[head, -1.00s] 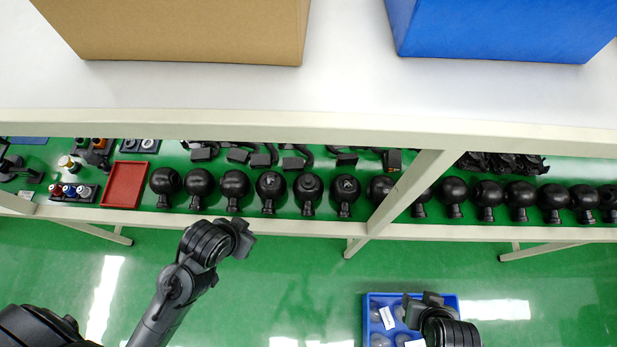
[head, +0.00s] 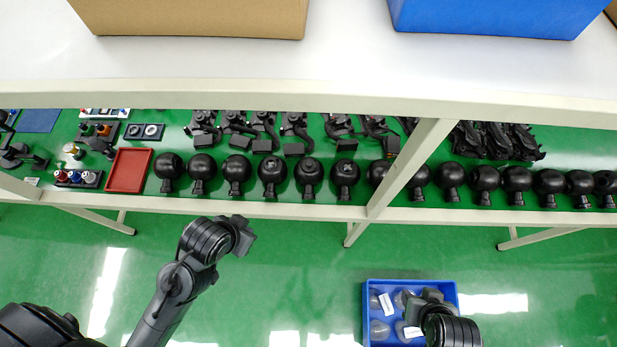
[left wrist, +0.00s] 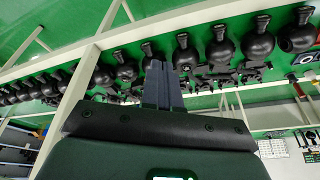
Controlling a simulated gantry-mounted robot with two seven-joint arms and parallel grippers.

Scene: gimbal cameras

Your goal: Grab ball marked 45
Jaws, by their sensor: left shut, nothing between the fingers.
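A row of black ball-shaped gimbal cameras (head: 273,170) stands along the front of the green lower shelf; no number 45 is legible on any of them. They also show in the left wrist view (left wrist: 222,50). My left gripper (head: 243,236) is in front of the shelf, below the row in the picture and apart from it. In the left wrist view its fingers (left wrist: 154,50) are together and empty, pointing towards the row. My right gripper (head: 428,294) is over the blue crate at the lower right; its fingers are too unclear to read.
A blue crate (head: 367,300) with several grey rounded items lies low on the right. The white upper tabletop (head: 340,60) overhangs the shelf, with a slanted leg (head: 408,167) crossing the row. A red tray (head: 128,170) is left of the balls. Green floor is open in front.

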